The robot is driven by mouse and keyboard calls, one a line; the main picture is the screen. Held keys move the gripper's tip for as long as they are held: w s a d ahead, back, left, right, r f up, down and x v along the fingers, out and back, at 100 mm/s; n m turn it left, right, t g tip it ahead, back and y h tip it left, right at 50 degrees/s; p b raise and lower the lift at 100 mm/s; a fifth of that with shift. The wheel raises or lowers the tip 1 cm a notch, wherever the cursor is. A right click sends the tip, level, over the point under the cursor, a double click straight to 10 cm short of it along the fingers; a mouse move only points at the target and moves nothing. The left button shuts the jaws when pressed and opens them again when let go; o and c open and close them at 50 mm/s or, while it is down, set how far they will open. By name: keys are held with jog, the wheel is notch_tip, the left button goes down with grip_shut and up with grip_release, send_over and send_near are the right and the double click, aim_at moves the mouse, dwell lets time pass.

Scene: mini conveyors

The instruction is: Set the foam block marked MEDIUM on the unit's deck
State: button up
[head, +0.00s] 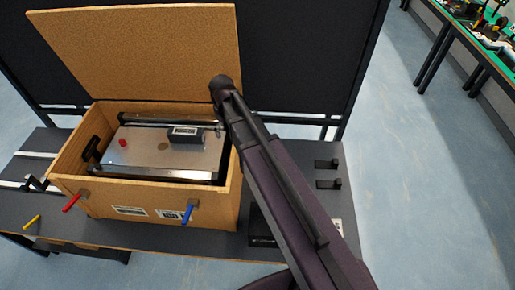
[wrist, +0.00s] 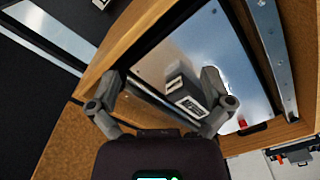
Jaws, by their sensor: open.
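The foam block (head: 186,134) is dark grey with a white label, whose print is too small to read surely. It sits on the unit's silvery deck (head: 145,153), towards the back right, inside an open wooden crate. In the wrist view the block (wrist: 182,90) shows over the shiny deck (wrist: 215,45), label towards the camera. My gripper (wrist: 161,82) is open, with a finger to either side in the picture. The block shows between them, nearer the right finger, and appears beyond the fingertips; nothing is gripped. In the head view my gripper is not visible.
The crate (head: 150,200) has its lid (head: 145,50) raised at the back. A red button (head: 123,142) is on the deck. Dark bars run along the deck's edges. Small black brackets (head: 328,164) lie on the table at right.

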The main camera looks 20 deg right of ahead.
jog(key=s+d+m, duration=0.6)
jog(key=s+d, duration=0.2)
jog(key=s, duration=0.4)
jog(key=shift+s, duration=0.1)
